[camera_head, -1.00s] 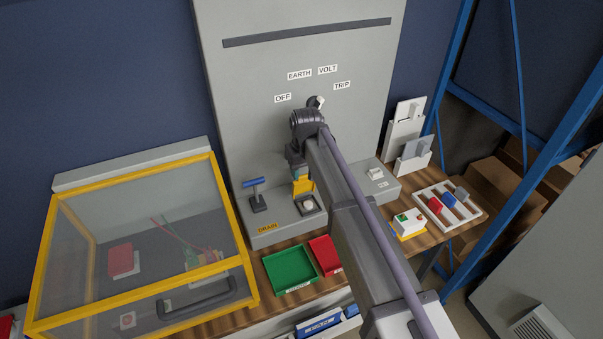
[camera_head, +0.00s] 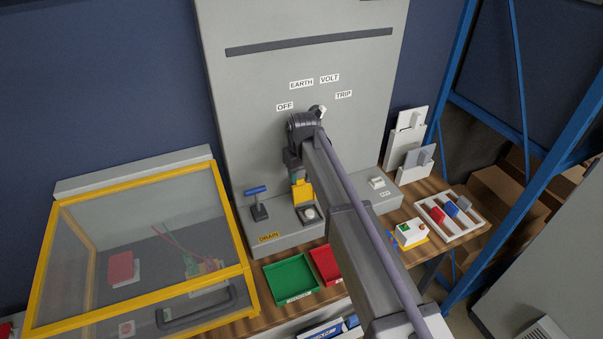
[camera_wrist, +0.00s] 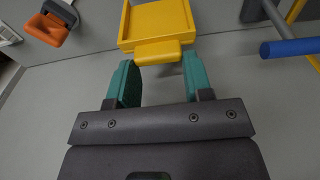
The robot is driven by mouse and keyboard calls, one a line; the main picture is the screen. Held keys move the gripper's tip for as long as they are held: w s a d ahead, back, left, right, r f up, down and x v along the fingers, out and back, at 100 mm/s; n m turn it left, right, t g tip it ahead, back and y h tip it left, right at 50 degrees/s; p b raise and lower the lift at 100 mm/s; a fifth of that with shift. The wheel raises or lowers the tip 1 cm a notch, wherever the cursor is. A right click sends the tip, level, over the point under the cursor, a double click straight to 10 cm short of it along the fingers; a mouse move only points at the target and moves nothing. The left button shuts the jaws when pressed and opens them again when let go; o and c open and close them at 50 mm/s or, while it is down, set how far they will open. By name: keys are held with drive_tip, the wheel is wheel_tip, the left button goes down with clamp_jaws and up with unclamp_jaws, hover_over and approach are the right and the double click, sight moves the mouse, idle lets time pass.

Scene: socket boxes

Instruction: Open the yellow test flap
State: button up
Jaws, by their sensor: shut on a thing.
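The yellow test flap (camera_head: 303,192) stands raised at the back of a pale round button (camera_head: 309,213) on the grey socket box, leaving the button in view. In the wrist view the flap (camera_wrist: 158,20) is a yellow frame with a tab at its edge. My gripper (camera_head: 296,178) has teal fingers; in the wrist view my gripper (camera_wrist: 160,75) is shut on the flap's tab, one finger at each side. My arm hides part of the box to the right of the flap.
A blue T-handle (camera_head: 256,190) stands just left of the flap; it also shows close by in the wrist view (camera_wrist: 290,47). A green tray (camera_head: 291,279) and a red tray (camera_head: 325,263) lie in front. A yellow-framed clear case (camera_head: 140,250) fills the left.

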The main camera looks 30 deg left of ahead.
drive_tip(key=o, duration=1.1)
drive_tip(key=shift+w+a+f, duration=0.1)
drive_tip(key=shift+a+f, duration=0.05)
drive_tip(key=shift+a, duration=0.05)
drive_tip(key=shift+c, duration=0.2)
drive_tip(key=shift+o, duration=1.1)
drive_tip(key=shift+d, duration=0.1)
